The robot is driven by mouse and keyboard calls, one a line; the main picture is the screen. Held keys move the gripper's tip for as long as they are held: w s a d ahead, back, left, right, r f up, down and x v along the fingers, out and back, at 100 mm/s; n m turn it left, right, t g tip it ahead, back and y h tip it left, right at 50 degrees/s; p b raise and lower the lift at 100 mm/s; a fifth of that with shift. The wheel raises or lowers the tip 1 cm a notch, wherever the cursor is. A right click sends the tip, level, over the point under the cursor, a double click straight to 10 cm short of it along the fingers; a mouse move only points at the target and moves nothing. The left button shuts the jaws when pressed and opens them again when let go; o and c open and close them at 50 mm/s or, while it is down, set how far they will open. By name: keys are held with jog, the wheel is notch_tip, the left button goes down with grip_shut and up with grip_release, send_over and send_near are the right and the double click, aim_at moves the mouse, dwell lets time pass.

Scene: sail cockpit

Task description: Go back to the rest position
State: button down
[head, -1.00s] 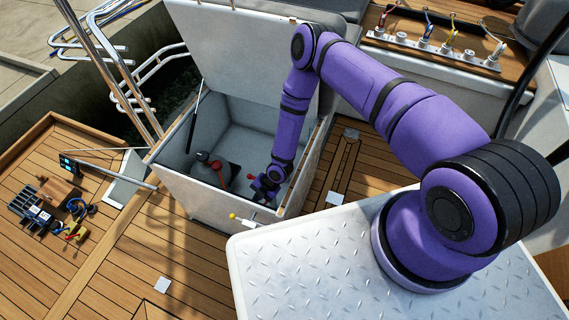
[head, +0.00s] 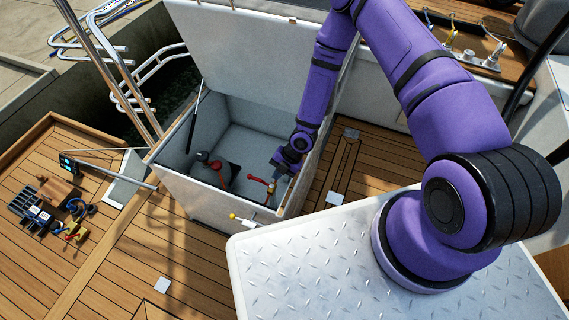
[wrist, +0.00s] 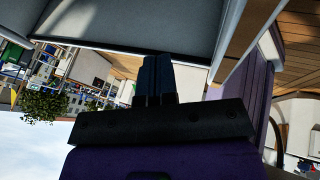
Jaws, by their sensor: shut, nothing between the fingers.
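My gripper (head: 277,163) is inside the upper right part of the open white locker (head: 205,205), above its floor. In the wrist view its dark fingers (wrist: 157,80) are together with nothing between them. Below and left of it in the head view, a small brass-coloured fitting with a red handle (head: 259,180) stands on the locker floor, apart from the gripper. My purple arm reaches over the locker's right wall, with its elbow cut off by the top of the picture.
A dark device with a red lever (head: 218,170) sits further left in the locker. The raised lid (head: 255,50) stands behind, with a strut (head: 197,115) at left. Tools and a battery-like box (head: 40,215) lie on the left deck. A cable panel (head: 465,55) is at upper right.

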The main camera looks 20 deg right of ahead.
jog(key=shift+v, duration=2.55)
jog(key=w+d+r+m+t+h, duration=0.15)
jog(key=w+d+r, duration=0.25)
jog(key=r, duration=0.4)
jog(key=w+d+r+m+t+h, duration=0.1)
jog(key=w+d+r+m+h, duration=0.25)
jog(key=r, duration=0.45)
jog(key=d+r+m+t+h, duration=0.1)
jog(key=d+r+m, duration=0.25)
jog(key=r, duration=0.65)
jog(key=d+r+m+t+h, duration=0.1)
jog(key=d+r+m, duration=0.25)
jog(key=r, duration=0.65)
jog(key=s+d+r+m, duration=0.1)
jog(key=s+r+m, duration=0.4)
jog(key=r, duration=0.6)
jog(key=s+r+m, duration=0.5)
jog(key=s+r, duration=0.2)
jog(key=s, duration=0.4)
jog(key=s+r+m+t, duration=0.1)
jog(key=s+r+m, duration=0.5)
jog(key=s, duration=0.5)
jog(key=shift+r+y, duration=0.4)
jog(key=shift+r, duration=0.15)
jog(key=shift+t, duration=0.25)
